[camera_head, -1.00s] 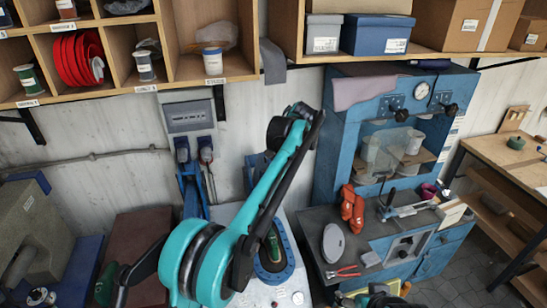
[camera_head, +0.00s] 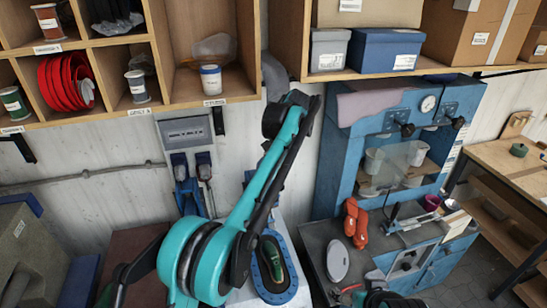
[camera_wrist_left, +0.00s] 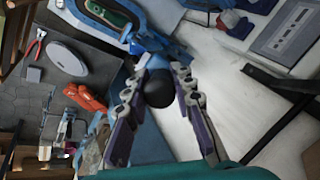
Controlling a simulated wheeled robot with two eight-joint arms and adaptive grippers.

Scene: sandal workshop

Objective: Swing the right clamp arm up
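In the left wrist view a round black knob (camera_wrist_left: 158,92) shows between the two fingers of my left gripper (camera_wrist_left: 161,73). The fingers are apart on either side of it; I cannot tell whether they touch it. Blue metal parts (camera_wrist_left: 150,44) lie just beyond the fingers. A blue oval frame with a green sole shape in it (camera_head: 274,268) sits on a pale machine top, partly hidden by my left arm; the green sole shape also shows in the wrist view (camera_wrist_left: 108,12). My left gripper is hidden in the head view.
Shelves with spools and boxes (camera_head: 377,50) hang above. A wooden table (camera_head: 510,170) is at the far right.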

